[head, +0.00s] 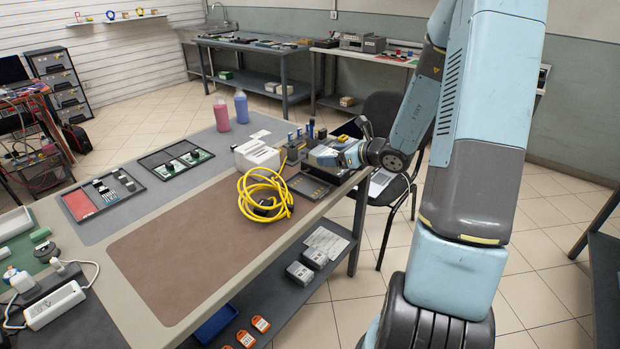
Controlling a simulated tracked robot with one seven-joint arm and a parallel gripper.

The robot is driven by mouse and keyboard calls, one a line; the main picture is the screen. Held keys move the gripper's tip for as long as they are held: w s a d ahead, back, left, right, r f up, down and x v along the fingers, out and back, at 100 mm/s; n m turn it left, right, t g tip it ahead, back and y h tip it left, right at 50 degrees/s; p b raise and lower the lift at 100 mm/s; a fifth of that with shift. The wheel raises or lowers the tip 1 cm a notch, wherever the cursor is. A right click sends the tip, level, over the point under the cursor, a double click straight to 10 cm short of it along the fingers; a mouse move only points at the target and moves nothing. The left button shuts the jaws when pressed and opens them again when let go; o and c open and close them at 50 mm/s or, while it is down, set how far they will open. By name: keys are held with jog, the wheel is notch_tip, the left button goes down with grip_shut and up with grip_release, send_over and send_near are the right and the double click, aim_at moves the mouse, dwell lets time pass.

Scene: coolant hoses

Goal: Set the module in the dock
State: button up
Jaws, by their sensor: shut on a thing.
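My gripper (312,154) is at the far right part of the table, pointing left. It is shut on a dark grey block with blue-topped fittings (293,148), which looks like the module. The fingertips are small here and partly hidden. A white ribbed box (257,157) stands just left of the block. A shallow dark tray (310,187) lies in front of the gripper near the table's right edge. I cannot tell for sure which of these is the dock, nor whether the block touches the surface.
A coiled yellow hose (265,194) lies left of the dark tray. A pink bottle (221,115) and a blue bottle (241,107) stand at the back edge. Two parts trays (101,191) (176,158) lie to the left. A chair (385,125) stands behind the table.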

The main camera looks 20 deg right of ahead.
jog(key=w+a+f, duration=0.2)
jog(key=f, duration=0.1)
jog(key=w+a+f, duration=0.2)
jog(key=w+f, duration=0.1)
jog(key=shift+a, duration=0.4)
jog(key=shift+w+a+f, duration=0.35)
jog(key=shift+w+f, duration=0.05)
jog(key=shift+f, duration=1.8)
jog(key=shift+f, duration=0.15)
jog(key=o, duration=1.3)
jog(key=shift+f, duration=0.1)
jog(key=shift+o, duration=0.2)
